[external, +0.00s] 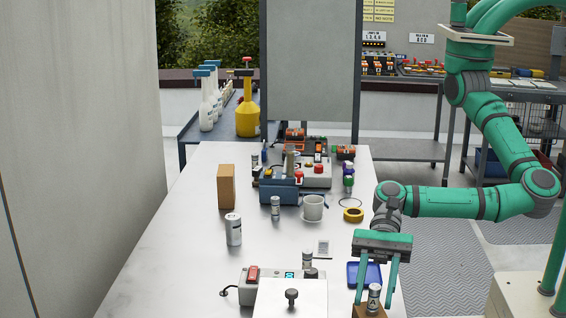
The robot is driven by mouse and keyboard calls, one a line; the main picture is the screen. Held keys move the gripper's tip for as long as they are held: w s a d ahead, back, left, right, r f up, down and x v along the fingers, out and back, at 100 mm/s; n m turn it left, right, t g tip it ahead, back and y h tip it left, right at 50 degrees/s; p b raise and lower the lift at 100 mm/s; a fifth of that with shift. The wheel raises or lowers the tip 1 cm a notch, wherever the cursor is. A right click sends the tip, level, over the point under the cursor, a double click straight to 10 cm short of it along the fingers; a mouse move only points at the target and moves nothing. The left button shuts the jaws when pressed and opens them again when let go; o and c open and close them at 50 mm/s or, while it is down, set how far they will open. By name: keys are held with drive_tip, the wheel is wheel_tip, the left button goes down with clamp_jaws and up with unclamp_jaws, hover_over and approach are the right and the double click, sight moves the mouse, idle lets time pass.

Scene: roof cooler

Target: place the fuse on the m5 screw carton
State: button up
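A small grey-white cylinder marked "A", which looks like the fuse (374,298), stands upright at the bottom right of the external view. It appears to stand on a small brown box (359,311), cut off by the picture's lower edge; I cannot read whether this is the m5 screw carton. My gripper (373,294) points down over it, with one finger on each side of the cylinder. The fingers are wide apart and gaps show between them and the cylinder. A taller brown carton (226,186) stands upright at the table's left; no label is readable.
Other cylinders stand on the metal table (180,265): a larger white one (233,230), a small one (275,209) and one near the front (307,259). A blue tray (353,275), a mug (313,208) and yellow tape (353,215) are near my arm. The left front is clear.

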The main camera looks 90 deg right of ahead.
drive_tip(key=shift+r, duration=0.2)
drive_tip(key=v, duration=1.2)
